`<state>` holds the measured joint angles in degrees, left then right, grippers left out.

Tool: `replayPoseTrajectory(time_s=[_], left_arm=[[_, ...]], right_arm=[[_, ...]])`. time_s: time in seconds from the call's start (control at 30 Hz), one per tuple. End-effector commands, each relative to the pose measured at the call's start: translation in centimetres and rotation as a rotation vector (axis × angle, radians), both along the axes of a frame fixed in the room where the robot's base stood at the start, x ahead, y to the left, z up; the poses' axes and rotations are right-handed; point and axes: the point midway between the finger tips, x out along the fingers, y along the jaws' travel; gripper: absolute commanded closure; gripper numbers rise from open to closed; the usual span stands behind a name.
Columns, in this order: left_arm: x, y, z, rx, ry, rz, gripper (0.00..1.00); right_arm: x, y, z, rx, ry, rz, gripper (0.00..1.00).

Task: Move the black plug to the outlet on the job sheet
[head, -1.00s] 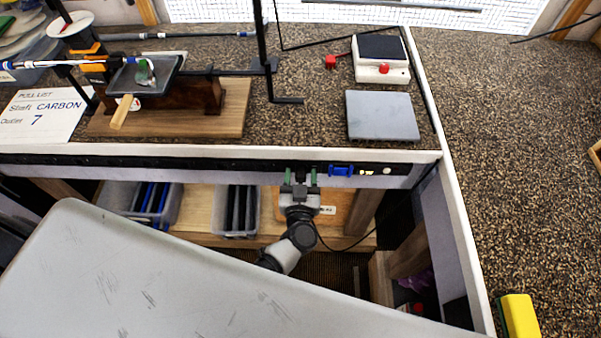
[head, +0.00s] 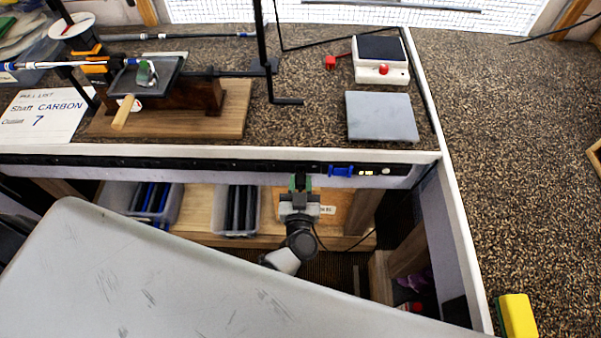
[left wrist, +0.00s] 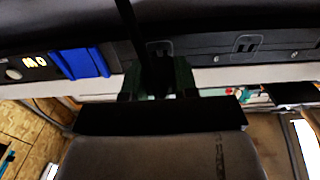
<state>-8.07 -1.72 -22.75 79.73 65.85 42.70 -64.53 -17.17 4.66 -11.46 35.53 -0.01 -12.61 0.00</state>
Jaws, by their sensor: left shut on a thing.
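The job sheet (head: 45,117) lies at the left of the bench and reads Shaft CARBON, Outlet 7. The black outlet strip (head: 230,165) runs along the bench's front edge; its outlets (left wrist: 247,44) show in the left wrist view. My left gripper (head: 301,183) is at the strip, left of the blue block, with its green fingers shut on the black plug (left wrist: 156,76). The plug is mostly hidden by the fingers, right by an outlet; I cannot tell whether it is seated. My right gripper is not in view.
The blue block (head: 340,170) sits on the strip beside a small lit display (head: 366,172). Under the bench are two grey bins (head: 237,211) and a thin black cord (head: 345,246). A grey plate (head: 382,117) and a white device with a red button (head: 382,70) stand on top.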

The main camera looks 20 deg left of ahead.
Motion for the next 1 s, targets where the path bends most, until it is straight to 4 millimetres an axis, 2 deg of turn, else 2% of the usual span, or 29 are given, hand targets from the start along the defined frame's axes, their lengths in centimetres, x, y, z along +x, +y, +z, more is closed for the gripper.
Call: replayPoseTrajectory(time_s=[1.0], left_arm=[[-3.8,-1.1,0.1,0.000,-0.001,0.000,1.00]], right_arm=[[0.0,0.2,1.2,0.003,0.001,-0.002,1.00]])
